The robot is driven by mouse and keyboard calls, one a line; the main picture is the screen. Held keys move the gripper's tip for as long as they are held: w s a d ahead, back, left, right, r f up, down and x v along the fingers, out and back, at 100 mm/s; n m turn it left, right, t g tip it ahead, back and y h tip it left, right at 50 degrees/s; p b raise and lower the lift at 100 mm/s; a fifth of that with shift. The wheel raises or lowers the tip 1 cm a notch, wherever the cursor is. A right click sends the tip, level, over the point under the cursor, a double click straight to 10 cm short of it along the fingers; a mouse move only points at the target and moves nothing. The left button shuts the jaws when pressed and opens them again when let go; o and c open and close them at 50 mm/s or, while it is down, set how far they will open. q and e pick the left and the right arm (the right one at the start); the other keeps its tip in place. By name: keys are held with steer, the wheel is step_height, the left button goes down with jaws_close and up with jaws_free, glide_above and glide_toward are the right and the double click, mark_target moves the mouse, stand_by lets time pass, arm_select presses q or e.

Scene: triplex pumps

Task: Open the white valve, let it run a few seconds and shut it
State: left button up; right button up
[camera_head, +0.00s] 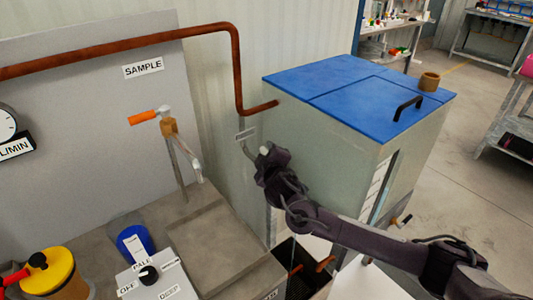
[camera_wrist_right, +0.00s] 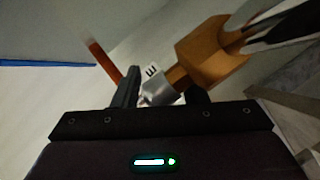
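My right gripper (camera_head: 265,158) is at the left side of the blue-lidded tank, around a small white knob (camera_head: 265,150) on a grey stem. In the right wrist view the fingers of my right gripper (camera_wrist_right: 160,93) stand apart, with a silver-white part (camera_wrist_right: 157,91) between them. This part joins a brass-coloured block (camera_wrist_right: 210,50). I cannot tell whether the fingers touch the part. A small label (camera_head: 245,135) sits just above the stem. No flow shows.
The blue-lidded tank (camera_head: 345,90) stands close behind my right gripper. A copper pipe (camera_head: 238,75) runs above it. A brass tap with an orange handle (camera_head: 143,117) stands under the SAMPLE sign (camera_head: 143,68). A yellow pot (camera_head: 57,270) and switch box (camera_head: 150,280) are at the lower left.

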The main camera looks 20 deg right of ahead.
steer(key=shift+c, duration=0.5)
jaws_close()
steer(key=shift+d+f, duration=0.1)
